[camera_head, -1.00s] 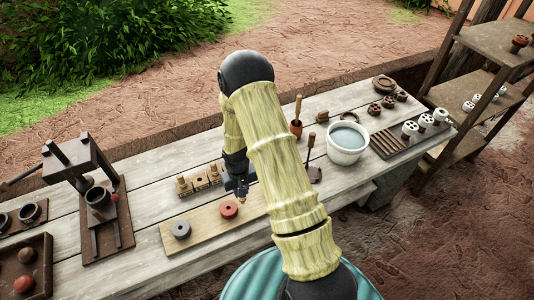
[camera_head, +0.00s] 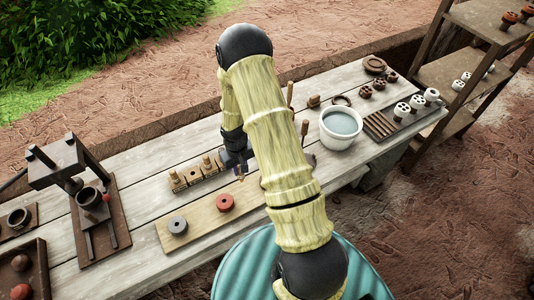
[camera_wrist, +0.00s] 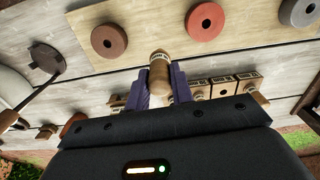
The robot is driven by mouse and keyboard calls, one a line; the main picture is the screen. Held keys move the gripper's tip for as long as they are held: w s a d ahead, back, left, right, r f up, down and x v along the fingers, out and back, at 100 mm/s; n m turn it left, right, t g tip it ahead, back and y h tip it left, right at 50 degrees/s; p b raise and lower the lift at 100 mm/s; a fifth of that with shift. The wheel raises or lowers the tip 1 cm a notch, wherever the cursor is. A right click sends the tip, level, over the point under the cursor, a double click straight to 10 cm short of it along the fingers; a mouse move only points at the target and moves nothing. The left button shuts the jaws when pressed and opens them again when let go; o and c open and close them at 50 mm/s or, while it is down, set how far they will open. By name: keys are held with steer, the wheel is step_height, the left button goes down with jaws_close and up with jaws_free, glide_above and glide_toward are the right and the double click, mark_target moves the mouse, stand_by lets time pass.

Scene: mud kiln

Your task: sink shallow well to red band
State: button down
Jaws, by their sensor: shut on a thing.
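My gripper (camera_wrist: 159,88) is shut on a wooden tool (camera_wrist: 158,66) with a rounded end and a dark marked band. In the head view my gripper (camera_head: 239,168) is beside the back edge of a pale board (camera_head: 195,222), partly hidden by my arm. A red disc (camera_head: 225,202) and a grey disc (camera_head: 178,225) lie on this board, each with a dark centre. The wrist view also shows the red disc (camera_wrist: 205,22), the grey disc (camera_wrist: 300,12) and a brown disc (camera_wrist: 108,40), which is hidden in the head view.
A wooden rack of marked blocks and pegs (camera_head: 196,174) stands left of my gripper. A white bucket of water (camera_head: 341,127) and a tray of white pieces (camera_head: 402,109) are to the right. A dark press (camera_head: 88,198) stands to the left.

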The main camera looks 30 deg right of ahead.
steer(key=s+d+r+n+p, duration=0.2)
steer(key=d+r, duration=0.1)
steer(key=d, duration=0.7)
steer(key=shift+d+n, duration=0.15)
steer(key=shift+n, duration=0.15)
steer(key=shift+w, duration=0.1)
steer(key=shift+f, duration=0.1)
step_height(320, 180, down, 6)
steer(key=b, duration=0.4)
steer(key=shift+f+b, duration=0.2)
steer(key=shift+b, duration=0.2)
steer(key=shift+f+b, duration=0.5)
stand_by(4.9)
